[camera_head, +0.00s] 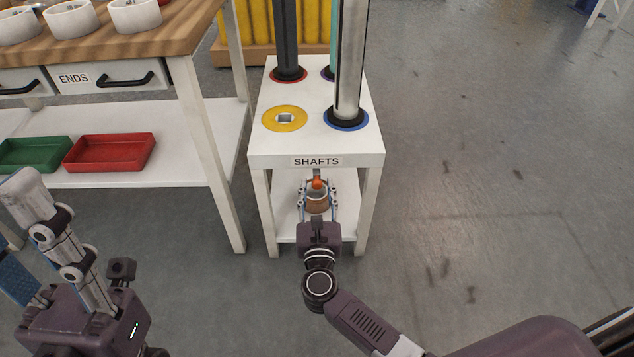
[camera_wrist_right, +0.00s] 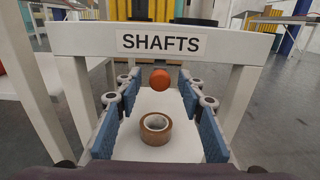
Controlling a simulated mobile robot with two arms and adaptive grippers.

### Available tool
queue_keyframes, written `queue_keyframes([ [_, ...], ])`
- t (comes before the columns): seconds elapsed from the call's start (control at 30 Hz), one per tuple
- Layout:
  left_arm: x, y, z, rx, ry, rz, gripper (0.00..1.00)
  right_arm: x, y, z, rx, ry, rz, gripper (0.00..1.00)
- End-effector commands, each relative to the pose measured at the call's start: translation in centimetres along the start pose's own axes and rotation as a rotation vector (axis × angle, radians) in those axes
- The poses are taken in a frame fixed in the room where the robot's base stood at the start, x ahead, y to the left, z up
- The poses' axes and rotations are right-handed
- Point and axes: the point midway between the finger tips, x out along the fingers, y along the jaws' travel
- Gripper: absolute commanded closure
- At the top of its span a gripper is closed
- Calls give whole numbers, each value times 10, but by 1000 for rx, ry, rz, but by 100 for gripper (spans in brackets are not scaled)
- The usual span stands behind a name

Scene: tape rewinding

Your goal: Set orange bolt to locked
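The orange bolt shows as a round orange knob (camera_head: 317,184) below the front edge of the SHAFTS stand (camera_head: 372,146). In the right wrist view the knob (camera_wrist_right: 160,79) hangs under the SHAFTS label, on a grey stem. My right gripper (camera_head: 317,190) is open, its blue-padded fingers apart on either side of the knob. I see gaps between the fingers and the knob. My left gripper (camera_head: 25,200) is at the left edge, partly out of frame, so I cannot tell its opening. The bolt's mechanism is mostly hidden.
A brown tape roll (camera_wrist_right: 155,128) lies on the stand's lower shelf, below the knob. Upright shafts (camera_head: 287,40) stand on top, near an empty yellow ring (camera_head: 285,118). A wooden workbench (camera_head: 160,42) with red (camera_head: 110,152) and green trays stands left. Open floor lies right.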

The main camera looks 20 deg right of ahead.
Motion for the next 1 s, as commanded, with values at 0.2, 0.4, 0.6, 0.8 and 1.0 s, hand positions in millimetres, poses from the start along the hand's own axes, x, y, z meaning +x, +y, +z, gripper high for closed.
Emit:
queue_keyframes([
  [0.2, 0, 0, 0, -1, 1, 2, 60, -47, 0, -2, 0, 4, 1, 64],
  [0.4, 0, 0, 0, -1, 1, 2, 60, -79, 0, -1, 0, 2, 0, 64],
  [0.6, 0, 0, 0, -1, 1, 2, 60, -93, 0, 0, 0, 0, 1, 64],
  [0.8, 0, 1, 0, -1, 2, 3, 60, -94, 0, 0, 0, 0, 0, 64],
  [1.0, 0, 1, 0, -1, 2, 3, 60, -94, 0, 0, 0, 0, 0, 64],
])
